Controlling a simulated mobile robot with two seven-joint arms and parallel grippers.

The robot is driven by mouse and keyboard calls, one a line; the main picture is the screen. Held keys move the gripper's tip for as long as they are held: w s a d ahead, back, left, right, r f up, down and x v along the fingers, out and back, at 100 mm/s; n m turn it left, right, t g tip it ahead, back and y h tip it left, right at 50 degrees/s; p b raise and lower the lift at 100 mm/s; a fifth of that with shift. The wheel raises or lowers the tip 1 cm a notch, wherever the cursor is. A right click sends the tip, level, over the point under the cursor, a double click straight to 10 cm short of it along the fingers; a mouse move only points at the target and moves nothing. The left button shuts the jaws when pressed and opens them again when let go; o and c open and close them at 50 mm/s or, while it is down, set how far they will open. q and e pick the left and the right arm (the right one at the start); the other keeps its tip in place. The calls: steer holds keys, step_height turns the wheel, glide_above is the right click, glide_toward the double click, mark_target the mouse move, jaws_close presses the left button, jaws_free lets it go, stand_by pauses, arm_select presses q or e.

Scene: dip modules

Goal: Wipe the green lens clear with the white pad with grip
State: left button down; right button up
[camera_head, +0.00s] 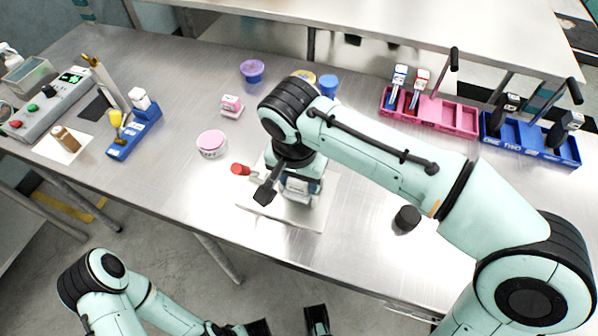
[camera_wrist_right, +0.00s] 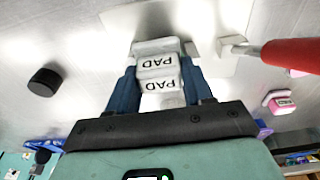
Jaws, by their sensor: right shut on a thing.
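My right gripper (camera_wrist_right: 160,88) is shut on the white pad with grip (camera_wrist_right: 158,66), which is marked PAD and sits between its two blue fingers. In the head view, the pad (camera_head: 299,190) is partly hidden under my right wrist, over a white board (camera_head: 311,216). I cannot tell whether the pad touches the board. I cannot make out the green lens in either view; my right arm and the pad hide part of the board. My left gripper (camera_head: 288,325) is open and empty at the bottom edge, in front of the table.
A pink-lidded tub (camera_head: 212,144) stands to the left, and a black round piece (camera_head: 407,218) to the right. A pink rack (camera_head: 448,116) and a blue rack (camera_head: 549,146) stand at the back right.

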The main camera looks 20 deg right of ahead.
steer(key=shift+d+r, duration=0.1)
steer(key=shift+d, duration=0.05)
steer(key=shift+w+d+f+p, duration=0.1)
steer(key=shift+w+d+p, duration=0.45)
steer(key=shift+w, duration=0.25)
steer(key=shift+w+d+f+p, duration=0.1)
steer(key=shift+w+d+p, duration=0.3)
steer(key=shift+w+d, duration=0.35)
steer(key=shift+w+a+r+p, duration=0.15)
steer(key=shift+w+a+p, duration=0.05)
steer(key=shift+p, duration=0.25)
steer(key=shift+s+a+b, duration=0.35)
steer(key=shift+s+a, duration=0.25)
steer(key=shift+s, duration=0.2)
steer(key=shift+s+a, duration=0.1)
steer(key=shift+s, duration=0.05)
steer(key=shift+s, duration=0.1)
